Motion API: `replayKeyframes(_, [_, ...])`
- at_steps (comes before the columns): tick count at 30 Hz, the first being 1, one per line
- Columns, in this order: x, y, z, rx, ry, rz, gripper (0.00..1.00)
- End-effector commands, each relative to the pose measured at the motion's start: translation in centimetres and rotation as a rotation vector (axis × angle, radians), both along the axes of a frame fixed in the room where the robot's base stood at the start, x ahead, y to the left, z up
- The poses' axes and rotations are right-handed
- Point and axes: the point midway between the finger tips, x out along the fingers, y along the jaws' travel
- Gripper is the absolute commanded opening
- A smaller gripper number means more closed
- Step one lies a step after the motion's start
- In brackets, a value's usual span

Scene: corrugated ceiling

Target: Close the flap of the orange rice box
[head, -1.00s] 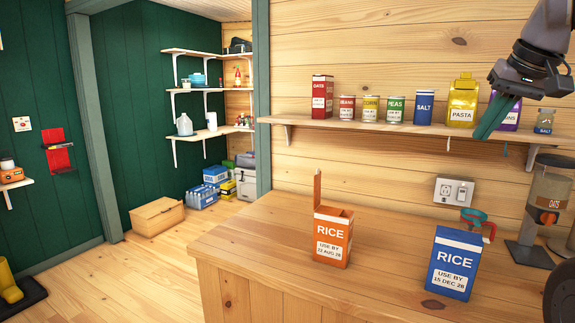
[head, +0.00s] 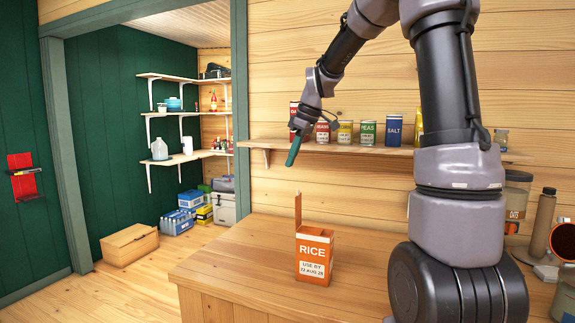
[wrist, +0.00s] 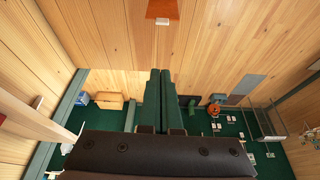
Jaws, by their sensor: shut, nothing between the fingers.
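The orange rice box (head: 315,258) stands upright on the wooden counter. Its flap (head: 298,210) stands up vertically at the left side of the top, so the box is open. My gripper (head: 291,160) has green fingers pressed together, with nothing between them. It hangs above the box and a little left of the flap in the picture, apart from both. In the wrist view the two shut fingers (wrist: 160,75) point towards the top, and a small part of the orange box (wrist: 162,9) shows at the top edge.
A wall shelf (head: 350,149) with several cans and boxes runs behind my gripper. My arm covers the right part of the counter, and the blue rice box is hidden. The counter (head: 235,262) left of the orange box is bare. A wooden crate (head: 130,245) sits on the floor.

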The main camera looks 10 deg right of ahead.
Motion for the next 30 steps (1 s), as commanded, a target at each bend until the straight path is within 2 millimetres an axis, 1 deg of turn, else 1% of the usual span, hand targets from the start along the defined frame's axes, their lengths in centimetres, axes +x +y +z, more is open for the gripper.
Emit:
replayKeyframes(1, [0.1,0.3,-1.0,0.0,0.004,0.002,0.0])
replayKeyframes(6, [0.9,1.4,-4.5,0.001,0.006,0.001,0.0])
replayKeyframes(11, [1.6,2.4,-7.5,0.001,0.004,0.001,0.0])
replayKeyframes(15, [0.4,0.5,-7.5,0.0,0.0,-0.006,0.0])
replayKeyframes(19, [-0.3,-0.5,-7.6,0.0,0.001,-0.005,0.0])
replayKeyframes(23, [-0.7,-0.8,-7.6,0.001,0.001,-0.003,0.0])
replayKeyframes(30, [-0.7,-0.9,-7.6,0.0,0.001,-0.002,0.0])
